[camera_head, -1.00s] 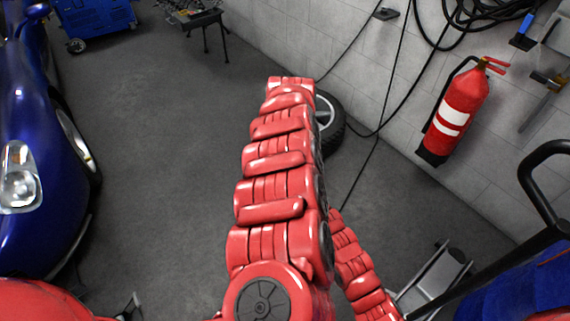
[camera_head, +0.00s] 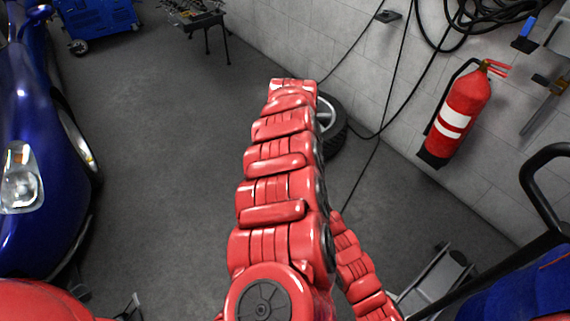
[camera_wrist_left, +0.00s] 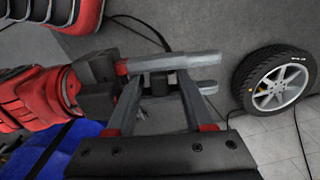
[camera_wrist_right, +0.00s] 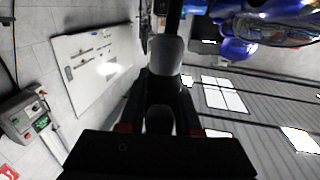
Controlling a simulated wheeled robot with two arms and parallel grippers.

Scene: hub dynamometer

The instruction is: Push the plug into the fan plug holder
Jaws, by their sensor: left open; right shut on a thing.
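My left gripper (camera_wrist_left: 157,80) is open in the left wrist view, with its two grey fingers spread apart. Just past its tips lie two grey bars on a black block at the end of a red arm, which looks like my other arm. No plug shows clearly between the left fingers. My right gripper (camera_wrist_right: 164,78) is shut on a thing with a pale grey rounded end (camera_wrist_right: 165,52). It is dark there, and I cannot tell whether this is the plug. Neither gripper can be made out in the head view. I cannot identify the fan plug holder.
A loose wheel (camera_head: 331,128) rests by the grey wall, with black cables and a fire extinguisher (camera_head: 456,115). A blue car (camera_head: 35,150) stands at left. A grey metal frame (camera_head: 438,277) is at lower right. The middle floor is clear. A whiteboard (camera_wrist_right: 90,65) hangs in the right wrist view.

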